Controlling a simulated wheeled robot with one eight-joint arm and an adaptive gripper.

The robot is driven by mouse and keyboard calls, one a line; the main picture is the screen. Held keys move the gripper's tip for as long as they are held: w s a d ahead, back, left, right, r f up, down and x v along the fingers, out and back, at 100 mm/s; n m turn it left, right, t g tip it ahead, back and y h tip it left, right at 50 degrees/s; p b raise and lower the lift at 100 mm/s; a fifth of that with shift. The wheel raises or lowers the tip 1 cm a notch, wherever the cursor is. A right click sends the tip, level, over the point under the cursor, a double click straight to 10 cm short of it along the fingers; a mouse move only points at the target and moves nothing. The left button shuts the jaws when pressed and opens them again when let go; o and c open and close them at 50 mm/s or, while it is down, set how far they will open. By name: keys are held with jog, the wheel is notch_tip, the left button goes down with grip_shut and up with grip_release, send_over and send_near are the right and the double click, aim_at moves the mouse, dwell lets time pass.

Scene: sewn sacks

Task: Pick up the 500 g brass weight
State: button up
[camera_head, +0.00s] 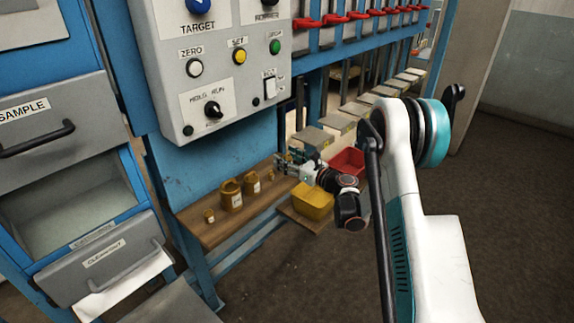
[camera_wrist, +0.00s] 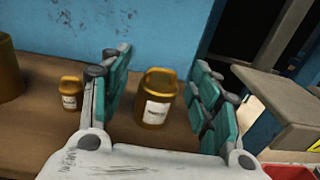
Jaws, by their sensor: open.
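Several brass weights with ring handles and white labels stand on a wooden shelf; the labels are too blurred to read. In the wrist view a mid-sized brass weight (camera_wrist: 157,98) stands upright between and beyond the teal fingers of my gripper (camera_wrist: 160,100). A smaller brass weight (camera_wrist: 70,93) stands just left of the left finger, and a larger one (camera_wrist: 8,70) is cut by the left edge. In the head view my gripper (camera_head: 286,160) is open over the shelf's right end, right of a large weight (camera_head: 231,196), another weight (camera_head: 252,185) and a tiny one (camera_head: 209,216).
The wooden shelf (camera_head: 205,238) backs onto a blue panel (camera_head: 225,160). A yellow bin (camera_head: 313,201) and a red bin (camera_head: 347,161) sit right of it. A grey plate (camera_wrist: 285,95) juts in near my right finger. The control box (camera_head: 215,70) hangs above.

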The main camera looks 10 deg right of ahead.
grip_shut()
jog(key=shift+r, duration=0.1)
